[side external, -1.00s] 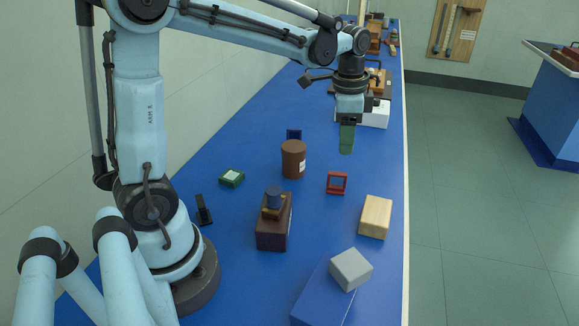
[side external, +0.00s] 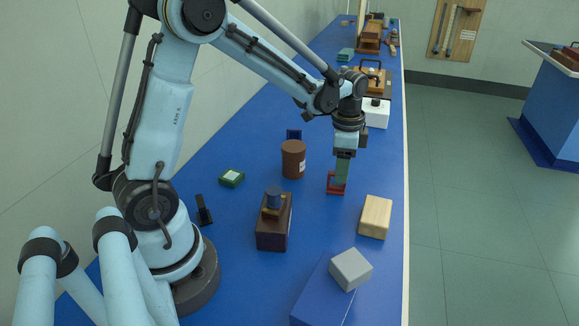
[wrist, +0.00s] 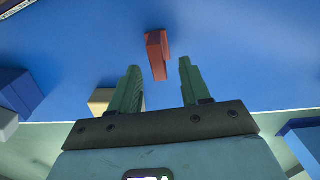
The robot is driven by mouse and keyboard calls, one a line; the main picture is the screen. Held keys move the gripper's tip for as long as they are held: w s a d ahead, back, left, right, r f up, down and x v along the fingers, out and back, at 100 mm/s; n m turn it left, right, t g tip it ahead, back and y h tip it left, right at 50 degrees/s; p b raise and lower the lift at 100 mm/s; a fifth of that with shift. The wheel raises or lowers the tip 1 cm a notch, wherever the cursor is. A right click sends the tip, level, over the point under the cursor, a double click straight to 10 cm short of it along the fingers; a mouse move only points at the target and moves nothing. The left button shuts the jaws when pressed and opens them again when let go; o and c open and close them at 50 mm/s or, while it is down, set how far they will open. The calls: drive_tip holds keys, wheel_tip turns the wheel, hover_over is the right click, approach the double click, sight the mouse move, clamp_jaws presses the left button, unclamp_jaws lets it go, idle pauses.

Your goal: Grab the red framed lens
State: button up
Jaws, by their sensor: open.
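The red framed lens (side external: 336,189) stands upright on the blue bench in the side external view. My gripper (side external: 341,182) is lowered right at it, and its green fingers hide much of the frame. In the wrist view the red framed lens (wrist: 156,52) shows as a narrow red frame seen from above. It lies just beyond the fingertips and between their lines. My gripper (wrist: 160,68) is open there, with a clear gap between its two green fingers and nothing held.
A wooden block (side external: 375,216) stands close at the front right. A brown cylinder (side external: 293,159) stands to the left, with a dark box with a knob (side external: 273,222) nearer. A grey block (side external: 350,269) sits on a blue box (side external: 318,297). The bench's right edge is near.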

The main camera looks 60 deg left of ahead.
sight(337, 186)
drive_tip(key=shift+s+a+f, duration=0.1)
drive_tip(key=shift+s+f, duration=0.05)
drive_tip(key=shift+f, duration=0.9)
drive_tip(key=shift+s+f, duration=0.1)
drive_tip(key=shift+f, duration=0.95)
clamp_jaws()
drive_tip(key=shift+r, duration=0.15)
